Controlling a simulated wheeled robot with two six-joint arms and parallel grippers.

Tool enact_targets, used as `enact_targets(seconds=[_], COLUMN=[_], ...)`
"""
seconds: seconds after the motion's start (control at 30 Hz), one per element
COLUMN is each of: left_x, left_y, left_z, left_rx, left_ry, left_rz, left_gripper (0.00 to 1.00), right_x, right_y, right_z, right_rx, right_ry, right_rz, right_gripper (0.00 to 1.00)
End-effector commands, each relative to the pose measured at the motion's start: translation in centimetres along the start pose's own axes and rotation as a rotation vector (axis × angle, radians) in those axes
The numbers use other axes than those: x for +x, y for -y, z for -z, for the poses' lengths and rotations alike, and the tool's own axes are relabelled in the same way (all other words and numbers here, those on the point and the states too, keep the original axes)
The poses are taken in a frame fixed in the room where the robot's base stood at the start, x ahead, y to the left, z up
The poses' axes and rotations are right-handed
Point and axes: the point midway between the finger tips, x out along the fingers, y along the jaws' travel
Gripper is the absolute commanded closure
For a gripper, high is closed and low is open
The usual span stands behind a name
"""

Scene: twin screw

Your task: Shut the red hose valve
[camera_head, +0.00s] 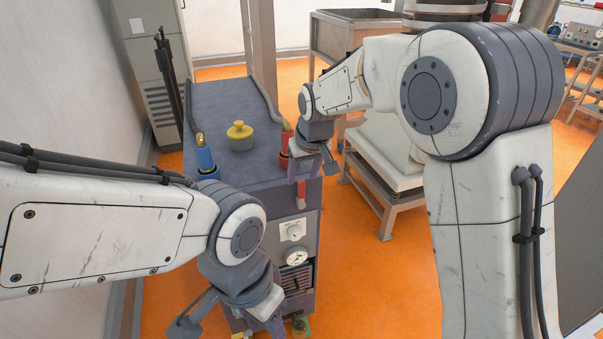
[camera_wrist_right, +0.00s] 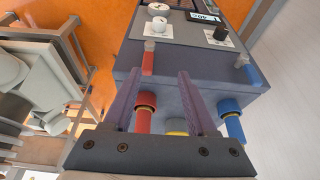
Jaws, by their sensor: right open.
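The red hose fitting (camera_head: 285,150) stands on top of the dark cabinet at its front right corner. A red lever (camera_head: 301,193) hangs at the front of the cabinet below it. In the right wrist view, the red lever (camera_wrist_right: 147,62) lies just beyond the tip of the left-hand finger, and the red fitting (camera_wrist_right: 145,118) shows between the fingers. My right gripper (camera_wrist_right: 160,74) is open and empty, close to the lever; contact cannot be told. My left gripper (camera_head: 230,322) is spread open and low in front of the cabinet, with nothing visible in it.
A blue hose fitting (camera_head: 205,158) and a yellow knob (camera_head: 240,135) stand on the cabinet top (camera_head: 215,98). A blue lever (camera_wrist_right: 250,73) is at the front. A gauge (camera_head: 296,257) is on the front face. A metal stand (camera_head: 390,218) is to the right. Orange floor lies between.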

Motion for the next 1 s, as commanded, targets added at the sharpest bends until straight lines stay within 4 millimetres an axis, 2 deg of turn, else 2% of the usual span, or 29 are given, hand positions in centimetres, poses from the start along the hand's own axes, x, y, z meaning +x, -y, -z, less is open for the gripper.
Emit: enact_targets(seconds=[0.03,0.17,0.37,0.7,0.83,1.0], left_x=[-0.6,-0.8,-1.3,-2.7,-3.0,-3.0], left_y=[0.0,-0.1,-0.1,-0.2,-0.2,-0.2], left_z=[0.0,0.0,0.1,0.1,0.1,0.1], left_rx=[0.000,0.000,0.000,0.000,0.000,0.000], left_ry=[0.000,0.000,0.000,0.000,0.000,0.000], left_rz=[0.000,0.000,0.000,0.000,0.000,0.000], left_gripper=[0.50,0.50,0.50,0.50,0.50,0.50], right_x=[0.3,1.1,3.5,9.5,10.8,11.4], right_y=[-1.0,-2.1,-2.2,-2.3,-2.3,-2.3], right_z=[1.3,2.7,2.7,2.9,3.0,3.0], right_rx=[0.013,0.025,0.025,0.025,0.024,0.024], right_ry=[-0.011,-0.031,-0.028,-0.029,-0.031,-0.033], right_rz=[-0.009,-0.019,-0.019,-0.019,-0.019,-0.019], right_gripper=[0.43,0.43,0.43,0.43,0.43,0.43])
